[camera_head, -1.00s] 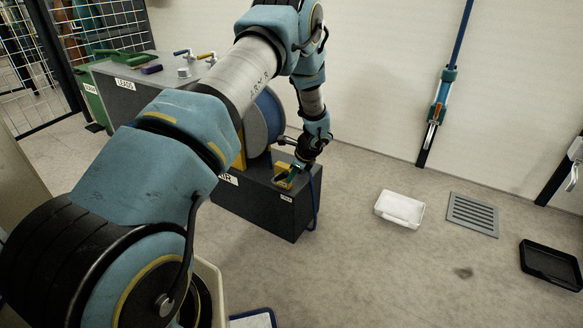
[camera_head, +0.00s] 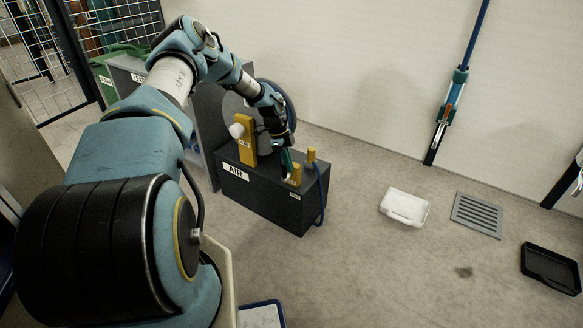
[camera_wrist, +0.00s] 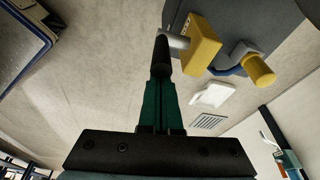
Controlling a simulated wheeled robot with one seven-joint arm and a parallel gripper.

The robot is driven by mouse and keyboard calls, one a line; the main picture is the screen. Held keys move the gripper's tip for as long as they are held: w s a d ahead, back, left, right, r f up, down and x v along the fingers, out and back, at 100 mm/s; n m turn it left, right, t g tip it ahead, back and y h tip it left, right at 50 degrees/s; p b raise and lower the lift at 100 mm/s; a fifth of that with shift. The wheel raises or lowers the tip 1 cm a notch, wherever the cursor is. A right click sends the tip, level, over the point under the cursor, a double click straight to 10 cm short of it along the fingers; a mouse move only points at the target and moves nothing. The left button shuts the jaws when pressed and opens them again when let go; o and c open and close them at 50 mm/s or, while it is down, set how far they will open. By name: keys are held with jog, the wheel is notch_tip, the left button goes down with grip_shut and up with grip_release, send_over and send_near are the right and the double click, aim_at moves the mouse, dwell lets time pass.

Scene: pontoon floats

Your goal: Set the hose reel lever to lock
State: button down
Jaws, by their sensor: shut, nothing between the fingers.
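The blue hose reel (camera_head: 281,108) stands on a dark box (camera_head: 255,200) labelled AIR. At the box's right end, a small yellow block (camera_head: 293,175) sits above a small white label. My gripper (camera_head: 287,163) points down beside this block in the head view. In the wrist view, the yellow block (camera_wrist: 201,45) has a grey pin on its left side, reaching a black bar (camera_wrist: 161,55) in line with my green fingers (camera_wrist: 160,105). I cannot tell whether this bar is the lever's handle or my fingertips. My fingers are shut. The lever's setting cannot be read.
A yellow-capped fitting (camera_head: 311,157) and blue hose are right of the block. A white case (camera_head: 404,207), floor grate (camera_head: 476,214) and black tray (camera_head: 551,267) lie on open floor at right.

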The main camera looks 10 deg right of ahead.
jog(key=shift+w+a, duration=0.25)
jog(key=shift+a, duration=0.05)
dwell(0.4)
jog(key=shift+d, duration=0.1)
notch_tip(320, 180, up, 10)
jog(key=shift+s+d+f+p, duration=0.25)
jog(key=shift+s+d+p, duration=0.05)
jog(key=shift+s+d, duration=0.05)
dwell(0.4)
